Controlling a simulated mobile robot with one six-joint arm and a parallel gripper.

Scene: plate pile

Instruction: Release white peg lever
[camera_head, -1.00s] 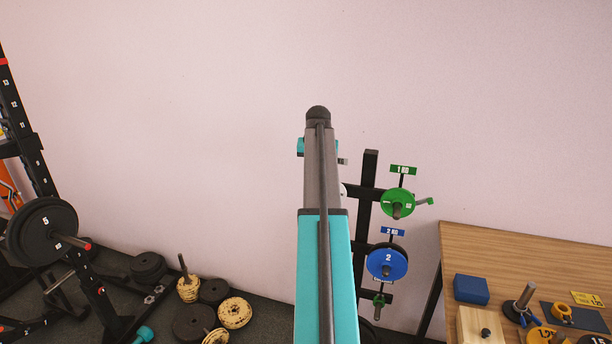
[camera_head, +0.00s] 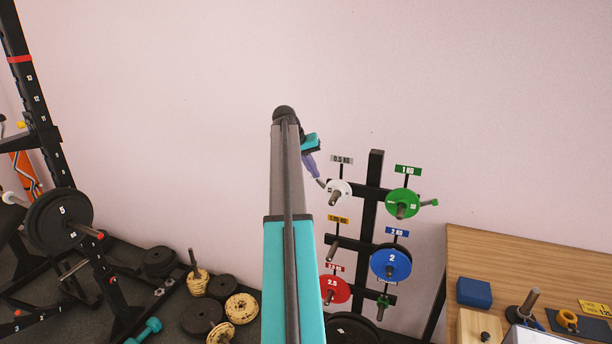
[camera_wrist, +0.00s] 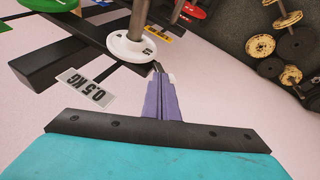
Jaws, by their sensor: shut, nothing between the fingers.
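The white plate (camera_head: 339,188) hangs on its peg at the upper left of the black rack, under the 0.5 KG sign. It is large in the wrist view (camera_wrist: 122,46), with the grey peg through its middle. My gripper (camera_head: 319,181) is shut and empty, its purple fingers pointing down at the plate's left edge. In the wrist view the fingertips (camera_wrist: 157,68) are close beside the plate's rim; I cannot tell whether they touch. A small white part (camera_wrist: 172,77) shows behind the fingertips, possibly the white lever, mostly hidden by the fingers.
A wooden table (camera_head: 500,260) stands at the right. Loose plates (camera_head: 242,307) lie on the floor.

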